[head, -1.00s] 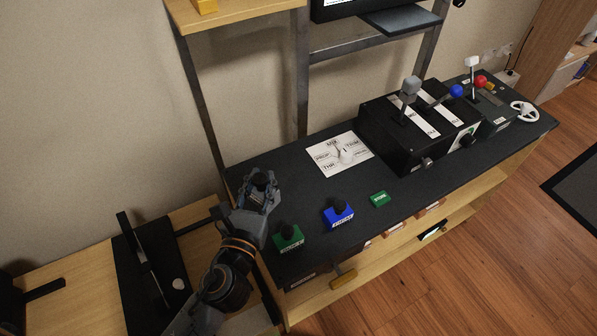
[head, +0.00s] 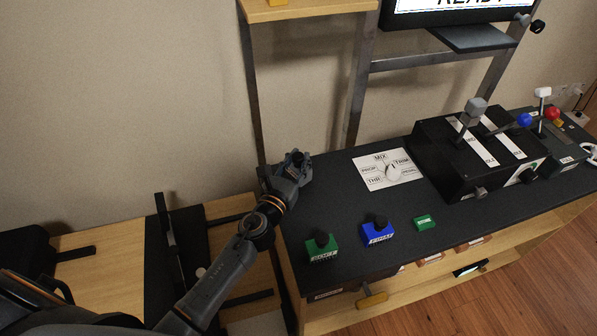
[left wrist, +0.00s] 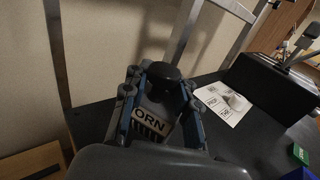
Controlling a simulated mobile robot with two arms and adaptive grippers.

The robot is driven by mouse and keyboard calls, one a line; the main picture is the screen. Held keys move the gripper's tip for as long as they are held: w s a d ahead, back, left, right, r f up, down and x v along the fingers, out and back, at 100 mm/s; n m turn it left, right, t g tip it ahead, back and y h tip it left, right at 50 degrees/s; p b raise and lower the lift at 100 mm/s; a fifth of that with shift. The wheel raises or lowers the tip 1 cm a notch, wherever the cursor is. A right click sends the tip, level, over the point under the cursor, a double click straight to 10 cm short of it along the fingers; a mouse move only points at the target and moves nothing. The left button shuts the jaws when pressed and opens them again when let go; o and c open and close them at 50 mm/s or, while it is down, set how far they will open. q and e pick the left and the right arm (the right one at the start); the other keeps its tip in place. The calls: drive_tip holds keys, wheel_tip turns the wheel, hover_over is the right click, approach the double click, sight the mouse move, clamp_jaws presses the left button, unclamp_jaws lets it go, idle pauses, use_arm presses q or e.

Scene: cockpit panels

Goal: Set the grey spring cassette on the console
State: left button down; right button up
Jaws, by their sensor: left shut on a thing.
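My left gripper (head: 288,174) is over the back left corner of the dark console top (head: 335,200). It is shut on the grey spring cassette (left wrist: 150,118), which sits between the blue-grey fingers in the left wrist view. My right gripper is not in view.
A green cassette (head: 322,248), a blue cassette (head: 377,233) and a small green block (head: 424,222) stand along the front edge. A white dial plate (head: 376,175) lies to the right of my gripper. A black lever box (head: 458,165) stands farther right. Metal frame posts rise behind.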

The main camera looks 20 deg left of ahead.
sight(294, 176)
use_arm(q)
drive_tip(key=shift+w+f+b, duration=0.15)
drive_tip(key=shift+f+b, duration=0.85)
drive_tip(key=shift+f, duration=0.7)
drive_tip(key=shift+f, duration=0.1)
drive_tip(key=shift+f, duration=0.15)
drive_tip(key=c, duration=1)
unclamp_jaws()
drive_tip(key=shift+c, duration=0.2)
drive_tip(key=shift+r, duration=0.3)
drive_tip(key=s, duration=0.3)
drive_tip(key=s+b, duration=0.1)
drive_tip(key=s, duration=0.3)
drive_tip(key=s+a+b, duration=0.1)
drive_tip(key=s, duration=0.2)
drive_tip(key=shift+s+a+f, duration=0.1)
drive_tip(key=shift+s+f, duration=0.1)
drive_tip(key=shift+s, duration=0.15)
drive_tip(key=shift+s+a+r, duration=0.1)
drive_tip(key=shift+s+r, duration=0.05)
drive_tip(key=shift+s, duration=0.5)
